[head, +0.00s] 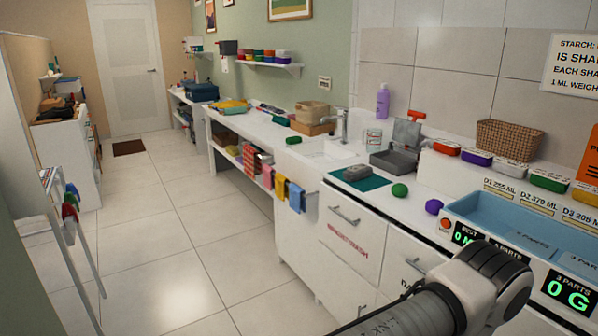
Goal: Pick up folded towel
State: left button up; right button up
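I cannot single out a folded towel for certain. Yellow and blue cloths hang at the counter's side: a yellow one (280,188) and a blue one (296,197), beside a sink cabinet. A yellow-and-green flat item (230,107) lies on the far counter; at this size I cannot tell whether it is folded cloth. A grey block-like item (357,173) rests on a dark green mat (374,183) by the sink. Part of my arm enters at the lower right, but no gripper fingers show. Neither gripper is in view.
A long white counter runs along the right, with a sink (322,151), a grey bin (394,161), a wicker basket (510,139) and a blue tray (485,222). A rack with clothing (70,205) stands at the left. The tiled floor (185,235) between is clear.

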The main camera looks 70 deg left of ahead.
aim_at(361, 171)
jog(key=u, duration=2.2)
